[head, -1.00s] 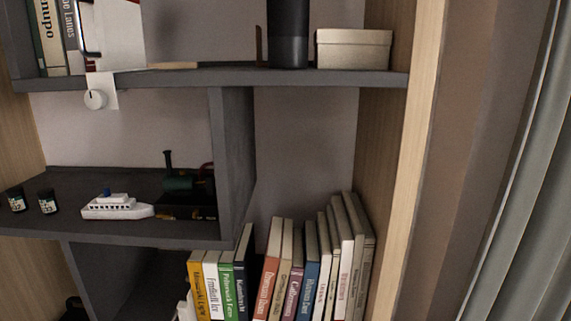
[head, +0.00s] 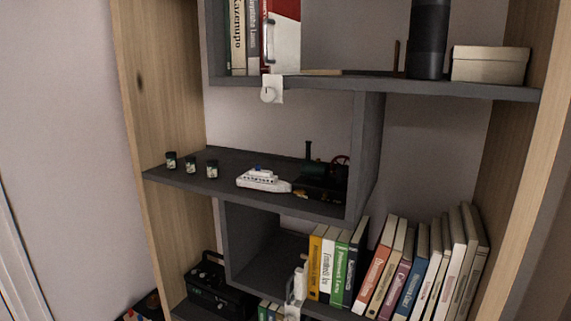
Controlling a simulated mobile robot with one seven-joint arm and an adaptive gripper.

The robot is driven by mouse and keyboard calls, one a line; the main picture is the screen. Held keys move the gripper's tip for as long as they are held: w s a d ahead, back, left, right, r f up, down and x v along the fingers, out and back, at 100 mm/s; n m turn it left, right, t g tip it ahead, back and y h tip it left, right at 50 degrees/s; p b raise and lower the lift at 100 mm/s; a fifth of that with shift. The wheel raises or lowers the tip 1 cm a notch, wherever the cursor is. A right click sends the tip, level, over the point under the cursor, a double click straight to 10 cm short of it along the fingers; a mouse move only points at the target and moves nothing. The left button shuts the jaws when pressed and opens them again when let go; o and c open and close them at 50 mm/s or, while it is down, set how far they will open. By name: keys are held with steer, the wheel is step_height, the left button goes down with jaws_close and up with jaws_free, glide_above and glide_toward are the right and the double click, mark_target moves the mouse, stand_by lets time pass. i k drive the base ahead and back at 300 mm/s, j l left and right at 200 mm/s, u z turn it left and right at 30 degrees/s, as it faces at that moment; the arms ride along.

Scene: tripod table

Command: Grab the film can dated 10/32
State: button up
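Three small dark film cans with pale labels stand in a row on the left end of the middle shelf in the head view: a left can (head: 171,160), a middle can (head: 190,165) and a right can (head: 212,169). Their labels are too small to read, so I cannot tell which is dated 10/32. All three look upright and apart from each other.
A white toy ship (head: 263,180) lies right of the cans, with a dark toy steam engine (head: 322,178) beyond it. Books (head: 375,265) fill the lower shelf. A black radio-like box (head: 215,285) sits low at left. The dark shelf (head: 230,158) has bare room behind the cans.

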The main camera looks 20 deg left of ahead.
mark_target(190, 161)
steer(key=u, duration=1.65)
steer(key=z, duration=0.55)
steer(key=i+j+z, duration=0.2)
steer(key=z, duration=0.2)
steer(key=i+j+z, duration=0.25)
steer(key=z, duration=0.15)
steer(key=i+j+z, duration=0.1)
steer(key=j, duration=0.3)
steer(key=i+j+z, duration=0.15)
steer(key=j, duration=0.25)
steer(key=i, duration=0.1)
